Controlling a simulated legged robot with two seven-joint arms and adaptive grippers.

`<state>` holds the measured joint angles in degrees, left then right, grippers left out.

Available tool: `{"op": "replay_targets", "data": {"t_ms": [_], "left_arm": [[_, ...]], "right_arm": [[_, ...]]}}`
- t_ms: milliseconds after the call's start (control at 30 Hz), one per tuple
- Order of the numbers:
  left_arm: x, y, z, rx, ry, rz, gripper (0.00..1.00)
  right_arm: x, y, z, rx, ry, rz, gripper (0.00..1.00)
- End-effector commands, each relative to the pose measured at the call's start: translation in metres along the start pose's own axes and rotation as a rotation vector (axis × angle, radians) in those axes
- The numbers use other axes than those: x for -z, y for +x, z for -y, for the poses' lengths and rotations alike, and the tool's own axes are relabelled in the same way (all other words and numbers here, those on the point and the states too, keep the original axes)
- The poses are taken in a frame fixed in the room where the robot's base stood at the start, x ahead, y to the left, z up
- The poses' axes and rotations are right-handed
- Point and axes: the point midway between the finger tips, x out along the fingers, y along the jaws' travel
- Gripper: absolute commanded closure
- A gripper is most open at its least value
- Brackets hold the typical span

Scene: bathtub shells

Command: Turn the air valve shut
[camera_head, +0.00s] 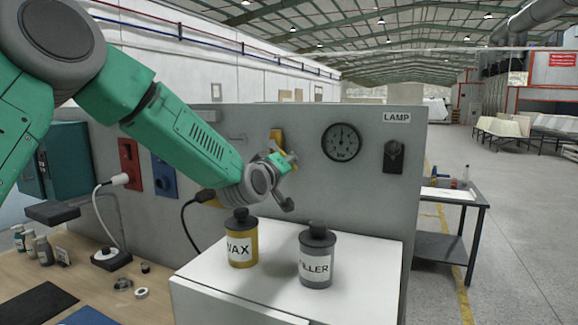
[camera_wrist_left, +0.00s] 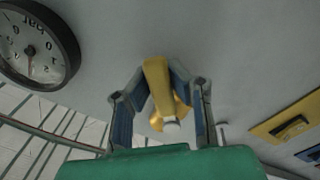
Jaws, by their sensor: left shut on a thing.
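The air valve's yellow handle (camera_head: 277,137) is on the grey upright panel, left of the round gauge. In the head view my left gripper (camera_head: 284,165) is at it and covers its lower part. In the left wrist view the yellow handle (camera_wrist_left: 156,75) lies between the two fingers of my left gripper (camera_wrist_left: 158,96), which is shut on it. The valve's pale round end shows near the palm. The black-rimmed gauge (camera_head: 341,141), marked bar, also shows upside down in the left wrist view (camera_wrist_left: 32,48). My right gripper is in neither view.
A yellow WAX can (camera_head: 242,249) and a grey FILLER can (camera_head: 316,268) stand on the white top below my left gripper. A black switch (camera_head: 393,156) sits under the LAMP label. Red (camera_head: 130,163) and blue (camera_head: 164,175) plates and a cable are left on the panel.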

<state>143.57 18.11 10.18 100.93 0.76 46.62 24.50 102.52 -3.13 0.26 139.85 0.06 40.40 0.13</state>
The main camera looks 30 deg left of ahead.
Motion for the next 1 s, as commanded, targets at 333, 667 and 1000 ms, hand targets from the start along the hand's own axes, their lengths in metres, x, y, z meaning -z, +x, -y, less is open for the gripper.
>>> {"op": "replay_targets", "data": {"t_ms": [333, 667, 1000], "left_arm": [[0.001, 0.000, -0.009, 0.002, -0.208, -0.004, 1.00], [0.007, 0.000, -0.025, 0.004, -0.493, -0.005, 1.00], [0.015, 0.000, -0.036, 0.006, -0.708, -0.005, 1.00]], "right_arm": [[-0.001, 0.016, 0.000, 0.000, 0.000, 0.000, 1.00], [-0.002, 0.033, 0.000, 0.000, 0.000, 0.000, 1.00], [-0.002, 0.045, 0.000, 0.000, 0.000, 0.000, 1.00]]}}
